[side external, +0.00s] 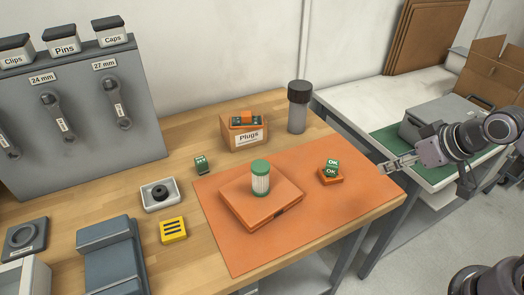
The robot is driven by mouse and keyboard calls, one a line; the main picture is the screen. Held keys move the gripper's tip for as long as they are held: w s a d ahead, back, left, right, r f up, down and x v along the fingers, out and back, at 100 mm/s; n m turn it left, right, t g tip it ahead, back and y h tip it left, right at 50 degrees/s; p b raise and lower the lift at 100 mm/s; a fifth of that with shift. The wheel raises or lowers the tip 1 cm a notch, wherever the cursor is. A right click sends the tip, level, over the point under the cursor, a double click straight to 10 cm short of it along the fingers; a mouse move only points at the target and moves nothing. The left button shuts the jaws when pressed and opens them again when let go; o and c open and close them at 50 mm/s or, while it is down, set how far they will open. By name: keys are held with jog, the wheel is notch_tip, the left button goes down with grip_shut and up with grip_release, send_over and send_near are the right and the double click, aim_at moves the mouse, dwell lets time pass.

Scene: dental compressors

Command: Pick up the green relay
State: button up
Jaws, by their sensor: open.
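A small green block marked OK (332,166) sits on an orange block (330,180) on the right part of the orange mat. Another small green block with white marks (202,165) stands on the wooden table, just left of the mat. An orange-and-green piece (245,120) lies on top of the Plugs box. I cannot tell for sure which of these is the green relay. My gripper (388,166) reaches in from the right, open and empty, to the right of the OK block and apart from it.
On the orange mat (240,245), a green-capped clear cylinder (260,178) stands on an orange case (245,208). Behind are the Plugs box (245,138) and a dark-capped jar (298,108). A yellow block (173,231) and white tray (160,194) lie left. The mat's front right is clear.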

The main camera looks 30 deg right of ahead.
jog(key=w+a+r+g, duration=0.1)
jog(key=w+a+r, duration=0.5)
jog(key=w, duration=0.3)
jog(key=g, duration=0.2)
send_over(201, 160)
jog(key=s, duration=0.4)
notch_tip(201, 160, down, 8)
jog(key=shift+n, duration=0.4)
jog(key=shift+w+x, duration=0.15)
jog(key=shift+x, duration=2.4)
jog(key=shift+w+x, duration=0.15)
jog(key=shift+x, duration=2.4)
jog(key=shift+r, duration=0.15)
grip_shut()
